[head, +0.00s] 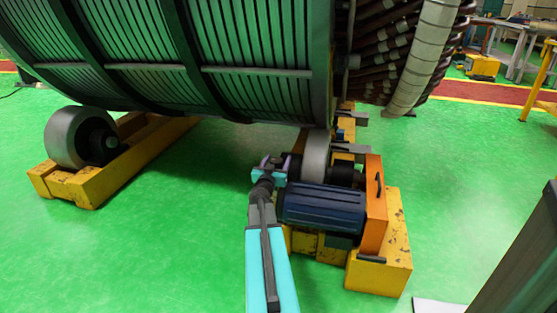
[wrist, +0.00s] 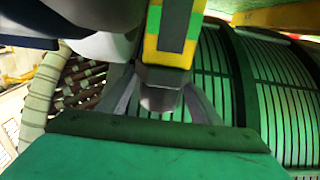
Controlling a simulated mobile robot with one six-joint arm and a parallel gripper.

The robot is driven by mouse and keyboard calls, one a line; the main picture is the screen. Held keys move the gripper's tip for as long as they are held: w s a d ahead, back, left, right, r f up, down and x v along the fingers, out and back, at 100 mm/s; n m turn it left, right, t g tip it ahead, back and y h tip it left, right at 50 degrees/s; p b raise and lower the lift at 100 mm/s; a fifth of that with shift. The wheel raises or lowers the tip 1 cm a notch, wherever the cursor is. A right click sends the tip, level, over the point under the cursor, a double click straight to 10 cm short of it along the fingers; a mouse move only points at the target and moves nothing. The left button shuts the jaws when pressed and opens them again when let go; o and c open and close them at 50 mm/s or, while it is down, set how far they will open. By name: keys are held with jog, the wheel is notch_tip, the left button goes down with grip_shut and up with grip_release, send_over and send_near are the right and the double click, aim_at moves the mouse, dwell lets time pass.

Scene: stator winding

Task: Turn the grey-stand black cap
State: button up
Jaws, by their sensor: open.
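My gripper (head: 268,166) is at the right roller stand, beside its grey wheel (head: 316,155), with the fingers apart. A dark hub part (head: 294,164) sits between the gripper and this wheel; I cannot tell whether it is the named black cap or whether they touch. The left roller's grey wheel (head: 66,136) has a black hub (head: 103,145), far from my gripper. In the wrist view my gripper's two grey fingers (wrist: 161,92) are spread. A small grey piece (wrist: 160,99) shows between them, below a yellow and green block (wrist: 168,45).
The large ribbed green stator (head: 250,55) rests above the rollers, close over my gripper. A blue motor (head: 320,208) and an orange plate (head: 375,205) stand just right of my arm. Yellow bases (head: 380,275) carry the rollers. Green floor is free at left.

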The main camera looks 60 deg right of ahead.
jog(key=shift+x, duration=0.95)
jog(key=shift+c, duration=0.4)
jog(key=c, duration=1)
